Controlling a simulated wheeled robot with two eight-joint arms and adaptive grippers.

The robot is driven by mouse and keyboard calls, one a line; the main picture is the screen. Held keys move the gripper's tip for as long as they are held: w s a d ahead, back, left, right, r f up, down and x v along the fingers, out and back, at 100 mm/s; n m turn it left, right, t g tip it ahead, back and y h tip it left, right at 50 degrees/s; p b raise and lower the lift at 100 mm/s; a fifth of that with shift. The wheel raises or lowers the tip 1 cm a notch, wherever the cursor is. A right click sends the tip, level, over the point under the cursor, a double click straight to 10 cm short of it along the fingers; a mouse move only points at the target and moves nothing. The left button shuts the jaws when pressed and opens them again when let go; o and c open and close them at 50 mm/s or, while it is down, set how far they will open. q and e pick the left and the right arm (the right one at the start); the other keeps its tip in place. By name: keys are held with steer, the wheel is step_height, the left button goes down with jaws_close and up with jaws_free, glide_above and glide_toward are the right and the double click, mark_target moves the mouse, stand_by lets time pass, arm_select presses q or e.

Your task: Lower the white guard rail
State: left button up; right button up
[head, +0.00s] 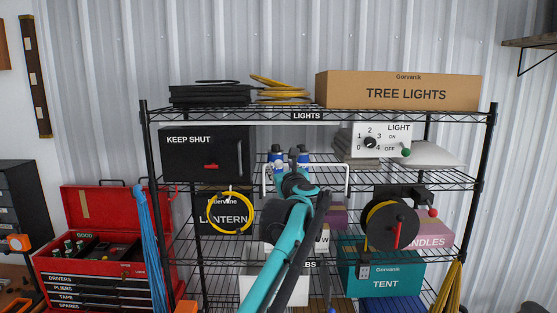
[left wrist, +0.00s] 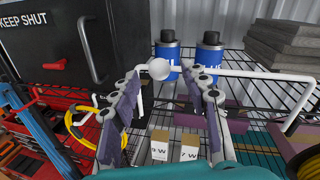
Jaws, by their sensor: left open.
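The white guard rail (head: 346,178) stands upright along the front edge of the middle shelf, in front of two blue cans (head: 303,157). In the left wrist view the rail's bar (left wrist: 265,75) runs across the cans (left wrist: 208,55), with a round white knob (left wrist: 159,69) on it. My left gripper (head: 291,172) is in front of the rail and hides part of it in the head view. In the wrist view its fingers (left wrist: 170,92) are open, with the knob just ahead of the gap, nearer the left finger; I see no grip on it. My right gripper is out of view.
A black KEEP SHUT box (head: 190,150) stands left of the rail; a LIGHT switch panel (head: 370,139) is to its right. Below are a yellow ring (head: 249,222) at the LANTERN box, a cable reel (head: 376,228) and small bulb boxes (left wrist: 190,147).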

mark_target(280, 166)
arm_select(q)
steer(key=w, duration=0.2)
steer(key=w+a+p, duration=0.1)
steer(key=w, duration=0.1)
steer(key=shift+w+f, duration=0.15)
steer(key=shift+s, duration=0.2)
steer(key=shift+w, duration=0.1)
jaws_close()
